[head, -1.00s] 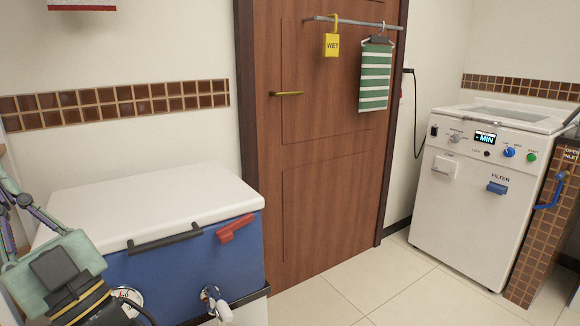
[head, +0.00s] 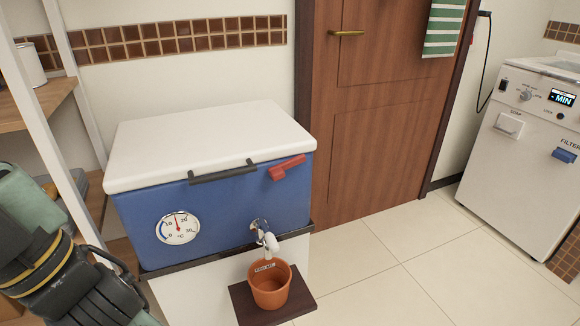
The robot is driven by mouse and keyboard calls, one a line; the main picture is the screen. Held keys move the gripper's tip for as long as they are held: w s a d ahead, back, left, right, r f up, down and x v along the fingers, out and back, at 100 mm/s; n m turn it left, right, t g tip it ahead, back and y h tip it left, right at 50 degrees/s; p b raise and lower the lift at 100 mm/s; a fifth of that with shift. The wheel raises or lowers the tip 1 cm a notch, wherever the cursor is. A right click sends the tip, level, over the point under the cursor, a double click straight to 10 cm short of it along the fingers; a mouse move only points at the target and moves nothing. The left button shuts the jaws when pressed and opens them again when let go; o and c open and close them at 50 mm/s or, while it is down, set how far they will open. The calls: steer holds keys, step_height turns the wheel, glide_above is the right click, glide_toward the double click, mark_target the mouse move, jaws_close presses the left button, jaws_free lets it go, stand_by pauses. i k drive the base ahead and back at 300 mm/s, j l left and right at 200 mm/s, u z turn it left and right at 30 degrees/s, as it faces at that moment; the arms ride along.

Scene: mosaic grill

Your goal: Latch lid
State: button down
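The white lid (head: 200,140) lies closed on a blue cooler (head: 215,203). A dark handle (head: 222,174) runs along the lid's front edge. A red latch (head: 287,167) sits at the front right of the cooler, just under the lid's edge, tilted up to the right. I cannot tell whether it is engaged. Part of my arm shows at the lower left, left of the cooler and apart from it. My gripper's fingertips are not visible.
A round dial (head: 178,228) and a tap (head: 265,237) are on the cooler's front. A terracotta pot (head: 270,286) stands below the tap on a dark shelf (head: 308,297). Wooden shelves (head: 45,112) stand at the left. A white machine (head: 525,150) stands at the right. Tiled floor between is clear.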

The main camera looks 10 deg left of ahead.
mark_target(277, 172)
steer(key=i+l, duration=0.1)
steer(key=l, duration=0.25)
steer(key=i+l, duration=0.15)
steer(key=l, duration=0.25)
steer(key=i+l, duration=0.1)
steer(key=l, duration=0.25)
steer(key=i+l+u, duration=0.1)
steer(key=l, duration=0.3)
